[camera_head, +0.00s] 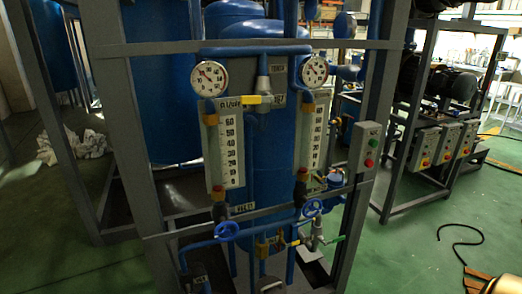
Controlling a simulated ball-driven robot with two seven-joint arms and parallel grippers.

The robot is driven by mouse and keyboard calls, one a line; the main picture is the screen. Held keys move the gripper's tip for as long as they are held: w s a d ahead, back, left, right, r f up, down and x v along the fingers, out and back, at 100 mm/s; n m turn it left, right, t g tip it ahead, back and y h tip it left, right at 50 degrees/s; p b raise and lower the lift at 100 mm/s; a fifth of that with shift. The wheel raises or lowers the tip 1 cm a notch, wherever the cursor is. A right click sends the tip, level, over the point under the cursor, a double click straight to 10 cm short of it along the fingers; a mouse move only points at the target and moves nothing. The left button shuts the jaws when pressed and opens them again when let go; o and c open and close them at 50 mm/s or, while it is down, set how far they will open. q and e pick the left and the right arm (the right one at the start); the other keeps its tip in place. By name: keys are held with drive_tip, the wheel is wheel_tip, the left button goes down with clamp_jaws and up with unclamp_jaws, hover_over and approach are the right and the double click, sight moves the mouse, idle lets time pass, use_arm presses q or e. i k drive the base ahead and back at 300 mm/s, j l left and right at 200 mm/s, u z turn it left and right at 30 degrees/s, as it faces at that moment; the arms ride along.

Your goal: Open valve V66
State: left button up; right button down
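Several valves sit on the blue pipework of a grey frame, and I cannot tell which is V66 because the tags are too small to read surely. A blue handwheel (227,230) is at the lower left and another blue handwheel (312,207) is to its right. A yellow lever (251,100) lies about level near the top, between two gauges.
Round gauges (209,78) and (315,71) stand above two scaled level tubes (226,150) and (312,132). A control box (366,147) is on the right post. A hose (461,232) lies on the green floor at right. Crumpled white material (75,147) lies at left.

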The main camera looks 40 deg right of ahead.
sight(337, 239)
drive_tip(key=z, duration=1.8)
